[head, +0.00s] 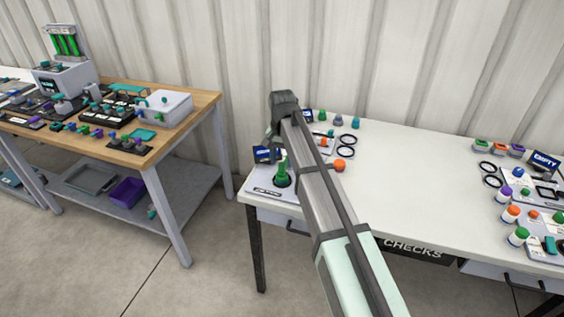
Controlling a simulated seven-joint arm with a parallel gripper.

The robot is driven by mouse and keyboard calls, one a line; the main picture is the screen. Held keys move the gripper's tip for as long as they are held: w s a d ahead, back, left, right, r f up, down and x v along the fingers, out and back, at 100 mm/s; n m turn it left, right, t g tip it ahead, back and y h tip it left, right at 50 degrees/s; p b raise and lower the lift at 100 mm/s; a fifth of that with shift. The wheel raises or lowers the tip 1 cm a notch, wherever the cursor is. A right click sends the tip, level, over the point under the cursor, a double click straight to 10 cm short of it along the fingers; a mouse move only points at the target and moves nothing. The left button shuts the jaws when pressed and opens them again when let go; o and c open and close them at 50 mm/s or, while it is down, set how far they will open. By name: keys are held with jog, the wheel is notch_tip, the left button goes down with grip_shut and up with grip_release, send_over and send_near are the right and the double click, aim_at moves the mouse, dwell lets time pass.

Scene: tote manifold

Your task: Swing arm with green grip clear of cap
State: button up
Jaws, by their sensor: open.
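A green upright grip (282,170) stands in a dark round base on a pale plate (266,191) at the left end of the white table. It is close to the left of my arm, which crosses the view and hides part of the table. I cannot make out a swing arm or tell which part is the cap. An orange knob or cap (340,165) lies to the right of my arm. My gripper (270,138) is above the table's left end, behind the green grip in this view. It is small and dark, and its fingers are mostly hidden. I see nothing held.
The white table (420,180) is clear in its middle. Several coloured caps, black rings (348,139) and small plates lie at both ends. A blue EMPTY sign (545,160) stands at the right. A wooden bench (185,125) with tools stands apart at the left; a corrugated wall is behind.

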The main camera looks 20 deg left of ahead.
jog(key=shift+f, duration=0.85)
jog(key=shift+c, duration=0.4)
grip_shut()
